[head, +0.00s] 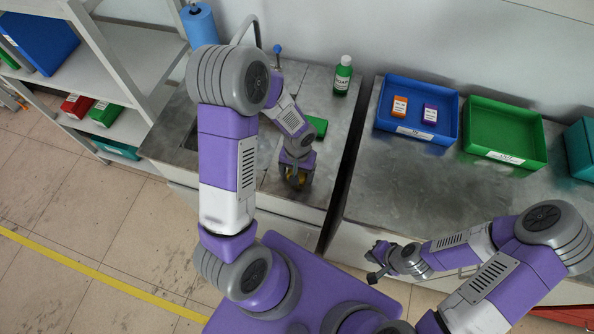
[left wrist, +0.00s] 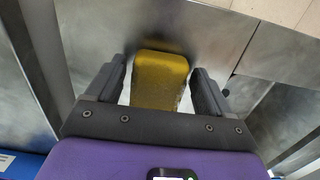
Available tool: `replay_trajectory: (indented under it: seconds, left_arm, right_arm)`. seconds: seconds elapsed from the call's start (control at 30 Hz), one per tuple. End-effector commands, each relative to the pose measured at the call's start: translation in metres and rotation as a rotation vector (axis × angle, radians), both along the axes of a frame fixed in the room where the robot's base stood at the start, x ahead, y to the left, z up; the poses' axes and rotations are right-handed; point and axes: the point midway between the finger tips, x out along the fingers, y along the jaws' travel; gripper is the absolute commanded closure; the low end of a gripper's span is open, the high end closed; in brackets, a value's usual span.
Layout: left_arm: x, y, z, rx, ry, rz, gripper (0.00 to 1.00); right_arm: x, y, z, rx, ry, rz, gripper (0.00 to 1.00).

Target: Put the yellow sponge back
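The yellow sponge (left wrist: 160,80) lies on the metal counter between the two fingers of my left gripper (left wrist: 160,78), with a narrow gap visible on each side. In the head view, my left gripper (head: 297,182) points down at the front part of the sink counter and mostly hides the sponge (head: 296,178). My right gripper (head: 373,263) is empty, held in front of the right counter with its fingers apart.
A green soap bottle (head: 342,76) stands at the back of the sink counter, with a green item (head: 318,127) nearer the arm. A blue bin (head: 385,119) with two small boxes and a green bin (head: 503,153) sit on the right counter. Its front part is clear.

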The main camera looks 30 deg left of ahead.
Motion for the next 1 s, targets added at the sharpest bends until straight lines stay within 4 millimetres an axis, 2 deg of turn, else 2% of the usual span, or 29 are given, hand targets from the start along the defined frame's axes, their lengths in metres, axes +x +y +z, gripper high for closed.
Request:
replay_trajectory:
  seconds: [0.3, 0.43, 0.57, 0.8, 1.0]
  left_arm:
    - [0.0, 0.0, 0.001, 0.0, 0.0, 0.0, 0.12]
    - [0.001, 0.0, 0.008, -0.001, -0.002, 0.0, 0.12]
    - [0.003, 0.0, 0.032, -0.001, -0.007, 0.001, 0.12]
    - [0.006, 0.001, 0.085, -0.001, -0.008, 0.0, 0.12]
    - [0.007, 0.001, 0.115, 0.0, -0.004, -0.001, 0.12]
  right_arm:
    - [0.0, 0.0, 0.001, 0.0, 0.0, 0.0, 1.0]
    - [0.0, 0.0, 0.006, 0.0, 0.0, 0.0, 1.0]
    - [0.0, 0.0, 0.009, 0.0, 0.0, 0.0, 1.0]
    - [0.0, 0.0, 0.015, 0.0, 0.0, 0.0, 1.0]
    - [0.0, 0.0, 0.018, 0.0, 0.0, 0.0, 1.0]
